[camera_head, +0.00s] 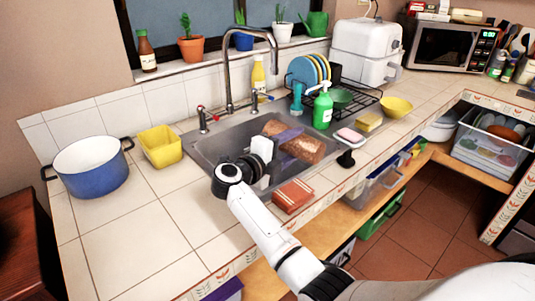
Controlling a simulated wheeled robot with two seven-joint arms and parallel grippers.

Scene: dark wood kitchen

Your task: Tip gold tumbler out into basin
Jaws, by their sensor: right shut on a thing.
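The gold tumbler (310,148), a brownish-gold cylinder with a mottled surface, lies tipped nearly on its side over the steel basin (208,150). A purple piece (287,135) crosses its near side; I cannot tell what it is. My right gripper (277,146) reaches over the basin from the front and is shut on the tumbler. Its wrist hides part of the basin, and I cannot see whether anything is coming out of the tumbler. My left gripper is not in view.
A chrome faucet (229,65) arches behind the basin. A blue pot (92,168) and yellow tub (160,146) stand left. A green soap bottle (323,108), dish rack (362,100) and yellow bowl (396,107) stand right.

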